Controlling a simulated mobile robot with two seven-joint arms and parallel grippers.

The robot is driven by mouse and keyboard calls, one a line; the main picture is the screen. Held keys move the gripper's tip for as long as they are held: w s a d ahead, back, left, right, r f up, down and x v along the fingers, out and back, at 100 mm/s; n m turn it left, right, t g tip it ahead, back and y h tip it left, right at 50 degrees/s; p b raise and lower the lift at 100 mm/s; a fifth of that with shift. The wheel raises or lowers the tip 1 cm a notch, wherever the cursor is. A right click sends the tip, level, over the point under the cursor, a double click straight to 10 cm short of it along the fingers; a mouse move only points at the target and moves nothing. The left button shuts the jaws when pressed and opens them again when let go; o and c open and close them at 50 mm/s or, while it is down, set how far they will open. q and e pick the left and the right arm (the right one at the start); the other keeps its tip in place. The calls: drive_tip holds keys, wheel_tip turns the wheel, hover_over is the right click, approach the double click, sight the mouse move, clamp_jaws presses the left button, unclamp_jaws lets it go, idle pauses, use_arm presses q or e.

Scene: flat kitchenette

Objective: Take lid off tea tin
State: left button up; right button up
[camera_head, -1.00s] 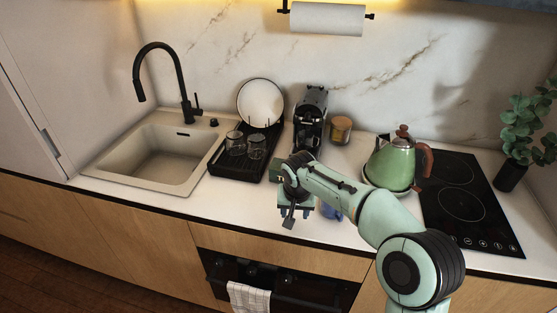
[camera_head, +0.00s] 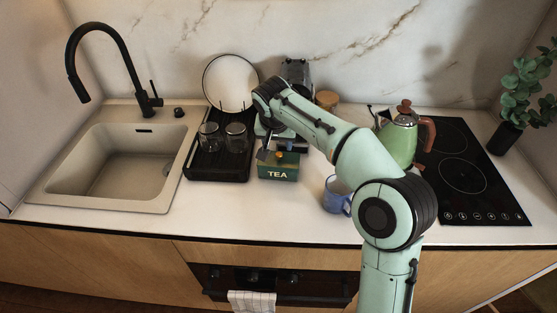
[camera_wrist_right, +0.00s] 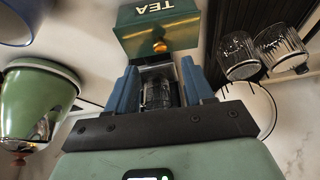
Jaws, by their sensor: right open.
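The green tea tin (camera_head: 278,172) stands on the counter with its "TEA" label facing front. Its lid is on, with a small orange-gold knob (camera_head: 280,155) on top. In the wrist view the tin (camera_wrist_right: 155,18) is at the top, with the knob (camera_wrist_right: 160,47) pointing toward the gripper. My right gripper (camera_head: 267,150) is over the tin, partly hiding its top. In the wrist view my right gripper's (camera_wrist_right: 160,80) blue fingers are apart with nothing held; the knob lies just beyond the tips, roughly between them. My left gripper is not in view.
A black drying rack (camera_head: 215,168) with glass jars and a plate is left of the tin. A blue mug (camera_head: 336,196) stands to the right, below my arm. A green kettle (camera_head: 398,140) and a black hob (camera_head: 470,180) are farther right. The counter in front is clear.

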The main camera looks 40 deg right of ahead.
sight(279, 154)
drive_tip(key=shift+x, duration=0.75)
drive_tip(key=x, duration=0.5)
drive_tip(key=shift+f, duration=0.1)
drive_tip(key=shift+a, duration=0.1)
clamp_jaws()
